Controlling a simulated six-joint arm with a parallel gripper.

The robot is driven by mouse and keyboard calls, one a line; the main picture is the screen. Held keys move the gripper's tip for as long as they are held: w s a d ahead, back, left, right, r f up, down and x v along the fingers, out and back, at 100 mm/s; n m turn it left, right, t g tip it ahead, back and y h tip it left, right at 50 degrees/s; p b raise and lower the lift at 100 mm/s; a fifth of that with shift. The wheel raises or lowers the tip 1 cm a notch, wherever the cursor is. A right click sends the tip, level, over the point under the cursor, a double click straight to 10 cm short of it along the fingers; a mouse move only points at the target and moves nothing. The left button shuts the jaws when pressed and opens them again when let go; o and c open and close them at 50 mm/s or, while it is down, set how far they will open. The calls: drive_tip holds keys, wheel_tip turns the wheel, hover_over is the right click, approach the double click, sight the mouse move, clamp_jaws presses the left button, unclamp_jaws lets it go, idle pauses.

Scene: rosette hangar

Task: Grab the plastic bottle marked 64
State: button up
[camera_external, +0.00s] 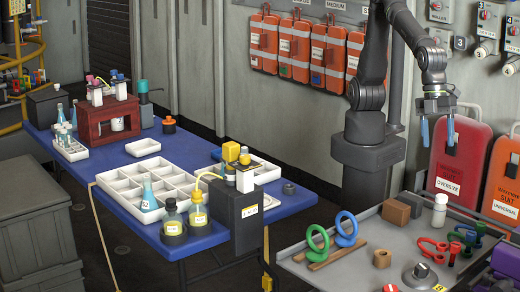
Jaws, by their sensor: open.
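A white bottle (439,213) with a white cap stands upright on the grey bench at the right. I cannot read any marking on it. My gripper (438,131) hangs in the air above this bench, with its two blue fingers pointing down. It is open and empty, well above the white bottle and apart from it. A pale blue flask (149,201) with a label, perhaps 52, stands in the white compartment tray (118,184) on the blue table. No number 64 is legible on anything in view.
Brown blocks (396,212) stand just left of the white bottle. Red and green ring-handled tools (430,247) lie in front of it. Blue and green rings (345,229) stand on a wooden rack.

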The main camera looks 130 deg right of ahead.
sight(442, 196)
drive_tip(key=w+a+f+n+g+h, duration=0.1)
drive_tip(key=w+a+n+h, duration=0.15)
drive_tip(key=n, duration=0.45)
drive_tip(key=w+a+f+n+g+h, duration=0.1)
drive_tip(key=a+f+n, duration=0.15)
drive_tip(key=n, duration=0.45)
drive_tip(key=f, duration=1.1)
drive_tip(key=shift+s+a, duration=0.2)
drive_tip(key=shift+a, duration=0.2)
drive_tip(key=shift+w+f, duration=0.15)
drive_tip(key=shift+f, duration=2.55)
drive_tip(key=c, duration=1.1)
drive_tip(key=shift+o, duration=0.2)
drive_tip(key=shift+r, duration=0.1)
